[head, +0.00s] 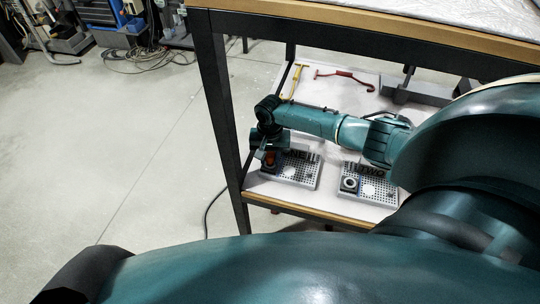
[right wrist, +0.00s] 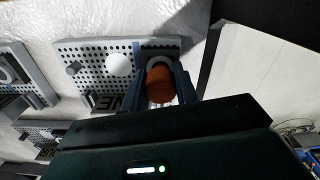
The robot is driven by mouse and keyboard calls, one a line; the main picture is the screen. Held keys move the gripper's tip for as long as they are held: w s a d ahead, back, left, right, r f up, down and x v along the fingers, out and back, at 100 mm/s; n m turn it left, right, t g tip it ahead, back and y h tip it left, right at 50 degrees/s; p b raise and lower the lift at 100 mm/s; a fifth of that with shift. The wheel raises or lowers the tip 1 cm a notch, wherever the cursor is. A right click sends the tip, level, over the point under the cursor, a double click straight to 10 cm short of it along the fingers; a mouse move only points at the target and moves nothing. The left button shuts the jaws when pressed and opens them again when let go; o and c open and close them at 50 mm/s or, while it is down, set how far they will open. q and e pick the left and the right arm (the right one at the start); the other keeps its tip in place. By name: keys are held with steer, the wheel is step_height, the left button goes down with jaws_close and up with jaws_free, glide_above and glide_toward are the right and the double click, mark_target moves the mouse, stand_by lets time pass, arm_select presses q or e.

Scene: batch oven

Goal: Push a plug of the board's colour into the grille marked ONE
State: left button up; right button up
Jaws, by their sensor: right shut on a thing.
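My right gripper (right wrist: 161,92) is shut on an orange-brown plug (right wrist: 160,86). The plug also shows in the head view (head: 270,159), low over the left end of a grey perforated grille (head: 302,178). In the right wrist view this grille (right wrist: 88,50) bears raised dark letters, partly hidden, of which "NE" shows. It has a white disc (right wrist: 118,64) and a dark knob. A pale ring lies behind the plug, at the grille's end between the fingers. I cannot tell whether the plug touches it. My left gripper is not in view.
A second grille (head: 358,193) stands to the right on the lower shelf. In the right wrist view another grille (right wrist: 42,128) ends in "UR". A yellow tool (head: 295,82) and a red tool (head: 345,76) lie behind. The table leg (head: 217,100) and top close in my arm.

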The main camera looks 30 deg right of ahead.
steer(key=shift+f, duration=0.45)
stand_by(0.7)
steer(key=shift+r+p, duration=0.45)
stand_by(0.4)
steer(key=shift+p, duration=0.3)
stand_by(0.7)
steer(key=shift+f+b, duration=0.35)
steer(key=shift+f, duration=0.1)
stand_by(0.7)
steer(key=shift+r+p, duration=0.5)
steer(key=shift+p, duration=0.2)
steer(key=shift+s, duration=0.1)
stand_by(0.5)
